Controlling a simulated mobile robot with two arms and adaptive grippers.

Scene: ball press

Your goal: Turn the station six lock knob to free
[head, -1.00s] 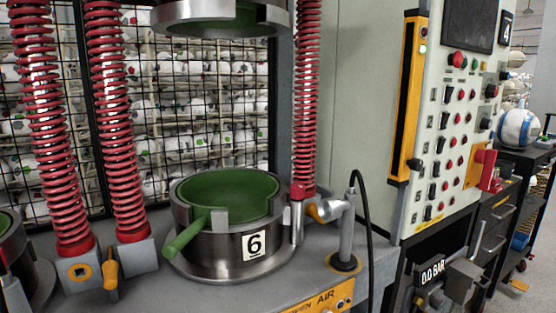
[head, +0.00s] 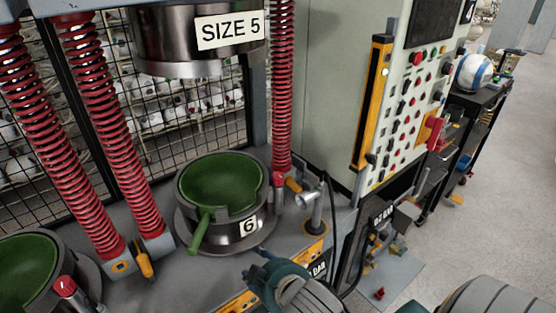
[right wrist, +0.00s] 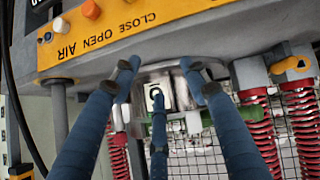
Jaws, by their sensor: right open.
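I cannot tell which part is the lock knob. My right gripper (head: 275,270) is in front of the bench, at the lower middle. In the right wrist view its blue fingers (right wrist: 160,80) are spread and empty, pointing toward the 6 plate.
An upper mould marked SIZE 5 (head: 190,45) hangs above. The control panel (head: 405,105) with several buttons and selectors is at the right. An orange CLOSE OPEN AIR strip (right wrist: 140,20) runs along the bench front. A hose and pipe fitting (head: 313,200) stand near the mould.

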